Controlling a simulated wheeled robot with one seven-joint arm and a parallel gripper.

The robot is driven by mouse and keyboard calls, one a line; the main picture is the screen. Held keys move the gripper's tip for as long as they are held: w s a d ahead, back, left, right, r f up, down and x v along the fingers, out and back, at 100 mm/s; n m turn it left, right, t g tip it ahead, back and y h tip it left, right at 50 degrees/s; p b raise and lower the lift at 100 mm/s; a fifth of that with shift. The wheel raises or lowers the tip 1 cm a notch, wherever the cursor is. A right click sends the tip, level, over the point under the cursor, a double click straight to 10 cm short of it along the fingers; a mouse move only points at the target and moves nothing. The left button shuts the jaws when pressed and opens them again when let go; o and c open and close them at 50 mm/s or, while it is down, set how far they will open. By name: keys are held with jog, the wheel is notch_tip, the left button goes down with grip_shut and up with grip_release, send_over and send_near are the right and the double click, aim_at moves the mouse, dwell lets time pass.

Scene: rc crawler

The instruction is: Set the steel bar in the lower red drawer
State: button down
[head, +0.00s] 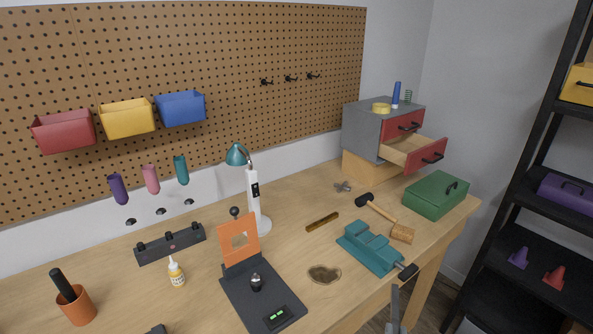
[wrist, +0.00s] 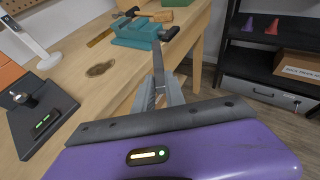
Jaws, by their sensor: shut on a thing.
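My gripper (wrist: 160,92) is shut on a thin grey steel bar (wrist: 158,62), which sticks out beyond the fingertips in the wrist view. In the head view the bar (head: 395,300) shows at the bottom right, in front of the table's front edge. The lower red drawer (head: 433,158) is pulled open from the grey cabinet at the back right of the table, and its pale inner side shows. The upper red drawer (head: 403,125) is shut. My gripper is well in front of the cabinet and apart from it. The drawer is not in the wrist view.
A green toolbox (head: 436,194) stands in front of the open drawer. A black shelf (head: 520,200) stands at the right. Air above the table's right half is free.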

jog(key=s+f+n+y, duration=0.3)
jog(key=s+f, duration=0.3)
jog(key=f, duration=0.7)
jog(key=shift+s+f+t+y, duration=0.2)
jog(key=shift+f+t+y, duration=0.1)
jog(key=shift+y, duration=0.1)
jog(key=shift+r, duration=0.1)
